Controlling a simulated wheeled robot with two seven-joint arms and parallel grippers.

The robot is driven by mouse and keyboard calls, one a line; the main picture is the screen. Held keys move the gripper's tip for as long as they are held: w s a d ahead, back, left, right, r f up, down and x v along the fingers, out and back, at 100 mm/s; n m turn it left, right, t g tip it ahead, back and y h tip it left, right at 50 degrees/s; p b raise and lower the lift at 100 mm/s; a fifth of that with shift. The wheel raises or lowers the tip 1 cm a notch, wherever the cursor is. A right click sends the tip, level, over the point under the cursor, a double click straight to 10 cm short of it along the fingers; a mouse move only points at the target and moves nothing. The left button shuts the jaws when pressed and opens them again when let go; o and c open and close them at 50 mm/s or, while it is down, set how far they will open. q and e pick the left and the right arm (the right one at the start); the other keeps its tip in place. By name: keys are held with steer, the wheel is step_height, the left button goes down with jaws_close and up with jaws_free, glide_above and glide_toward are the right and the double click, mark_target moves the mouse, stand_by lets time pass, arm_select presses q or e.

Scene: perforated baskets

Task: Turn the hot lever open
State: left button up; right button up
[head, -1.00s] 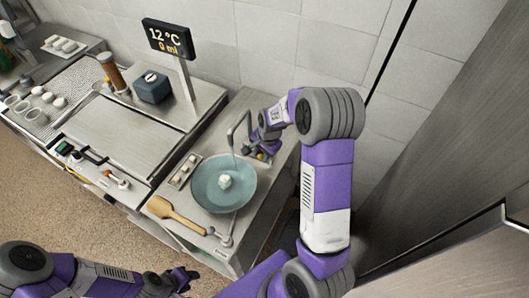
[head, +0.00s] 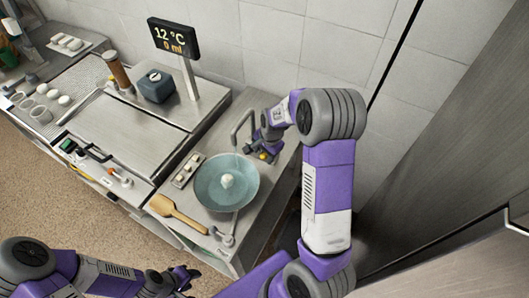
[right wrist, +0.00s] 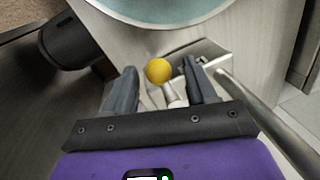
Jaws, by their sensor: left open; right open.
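The lever has a yellow ball knob (right wrist: 159,70) on a pale metal stem, at the tap base. In the right wrist view my right gripper (right wrist: 157,78) is open, with the knob between its fingertips and visible gaps on both sides. In the head view the right gripper (head: 264,147) is beside the curved metal tap (head: 238,127), and the yellow knob (head: 263,157) shows just below it. The tap's spout is over a teal bowl (head: 212,196). My left gripper (head: 184,277) is open and empty at the lower edge, away from the counter.
A display (head: 173,37) reads 12 °C and 0 ml. A white lump (head: 227,180) is in the bowl. A tiled wall (head: 330,50) stands close behind the right arm.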

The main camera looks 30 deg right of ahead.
step_height(320, 180, up, 7)
steer(key=s, duration=0.1)
steer(key=shift+s+d+r+p, duration=0.2)
steer(key=shift+p, duration=0.25)
stand_by(0.4)
